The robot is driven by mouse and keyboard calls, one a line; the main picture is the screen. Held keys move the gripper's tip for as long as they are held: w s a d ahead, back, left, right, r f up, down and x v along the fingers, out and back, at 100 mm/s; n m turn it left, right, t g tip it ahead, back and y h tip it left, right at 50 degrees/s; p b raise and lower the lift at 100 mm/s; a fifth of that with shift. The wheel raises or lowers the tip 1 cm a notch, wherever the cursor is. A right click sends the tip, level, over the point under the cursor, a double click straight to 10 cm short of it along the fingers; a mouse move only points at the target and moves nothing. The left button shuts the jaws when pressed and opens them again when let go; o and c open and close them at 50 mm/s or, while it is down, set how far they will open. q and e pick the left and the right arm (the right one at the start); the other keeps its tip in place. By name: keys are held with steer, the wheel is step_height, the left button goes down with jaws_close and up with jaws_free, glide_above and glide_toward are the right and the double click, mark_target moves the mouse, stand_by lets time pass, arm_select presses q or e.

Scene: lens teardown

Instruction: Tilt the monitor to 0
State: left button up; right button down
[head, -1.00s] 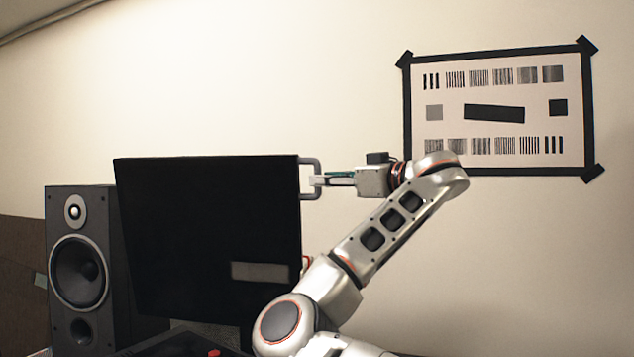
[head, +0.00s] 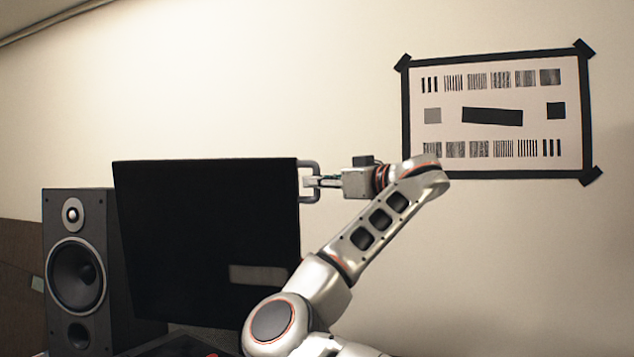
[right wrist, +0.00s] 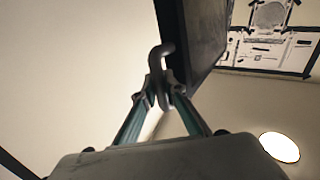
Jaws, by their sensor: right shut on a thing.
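The black monitor (head: 205,235) stands left of centre in the head view, its screen dark. A grey handle (head: 313,167) sticks out from its upper right edge. My right gripper (head: 310,181) is at that handle, coming from the right. In the right wrist view the fingers (right wrist: 160,88) close around the handle's bar (right wrist: 157,62), beside the dark monitor edge (right wrist: 197,35). My left gripper is out of view. The monitor's stand and tilt joint are hidden.
A black loudspeaker (head: 77,270) stands close to the left of the monitor. A framed test chart (head: 500,150) hangs on the wall at the upper right. The wall to the right of my arm is clear.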

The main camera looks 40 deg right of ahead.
steer(key=p, duration=0.1)
steer(key=w+d+m, duration=0.1)
steer(key=d+g+p, duration=0.1)
steer(key=shift+w+d+r+m+p, duration=0.2)
steer(key=shift+w+r+m+p, duration=0.05)
steer(key=shift+w+m+p, duration=0.1)
steer(key=c, duration=2)
jaws_free()
steer(key=shift+c, duration=0.2)
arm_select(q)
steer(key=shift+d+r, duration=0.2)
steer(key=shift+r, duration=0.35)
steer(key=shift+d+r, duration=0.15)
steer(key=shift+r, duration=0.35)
arm_select(e)
steer(key=s+d+r, duration=0.1)
steer(key=s, duration=1)
steer(key=shift+s, duration=0.35)
